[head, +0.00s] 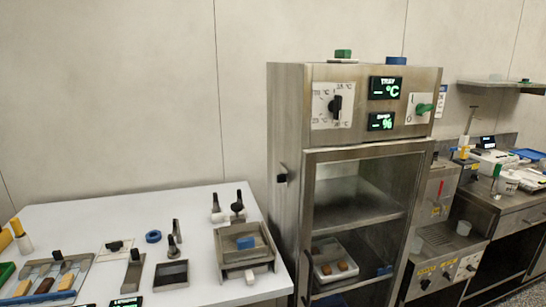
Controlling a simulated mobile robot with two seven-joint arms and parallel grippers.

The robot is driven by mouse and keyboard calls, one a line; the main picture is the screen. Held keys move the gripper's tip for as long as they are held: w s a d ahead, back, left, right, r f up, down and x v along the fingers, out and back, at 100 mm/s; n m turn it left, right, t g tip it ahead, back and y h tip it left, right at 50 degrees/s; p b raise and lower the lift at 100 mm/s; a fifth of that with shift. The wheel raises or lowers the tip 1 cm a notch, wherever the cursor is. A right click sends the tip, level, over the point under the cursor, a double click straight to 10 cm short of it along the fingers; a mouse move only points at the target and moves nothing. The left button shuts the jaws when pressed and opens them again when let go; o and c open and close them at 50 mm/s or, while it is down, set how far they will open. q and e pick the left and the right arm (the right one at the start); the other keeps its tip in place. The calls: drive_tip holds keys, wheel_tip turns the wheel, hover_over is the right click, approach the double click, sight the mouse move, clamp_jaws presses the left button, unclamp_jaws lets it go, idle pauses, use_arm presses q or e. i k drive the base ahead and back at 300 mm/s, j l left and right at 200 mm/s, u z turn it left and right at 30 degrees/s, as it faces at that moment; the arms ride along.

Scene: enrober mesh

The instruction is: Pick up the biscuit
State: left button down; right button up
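Neither of my grippers is in view. I cannot tell for certain which thing is the biscuit. Several small tan and brown biscuit-like bars (67,281) lie on a grey metal tray (84,266) at the lower left, on the white table. Two small brown pieces (343,267) sit in a pale tray (320,274) on a low shelf inside the steel cabinet. Nothing is seen holding any of them.
The white table (100,215) carries a dark square pan (171,274), a blue ring (153,237), a metal box with a blue block (245,242) and black-handled tools. The tall steel cabinet (291,150) stands right of it. A cluttered counter (515,205) is at far right.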

sight(67, 281)
drive_tip(key=u, duration=1.65)
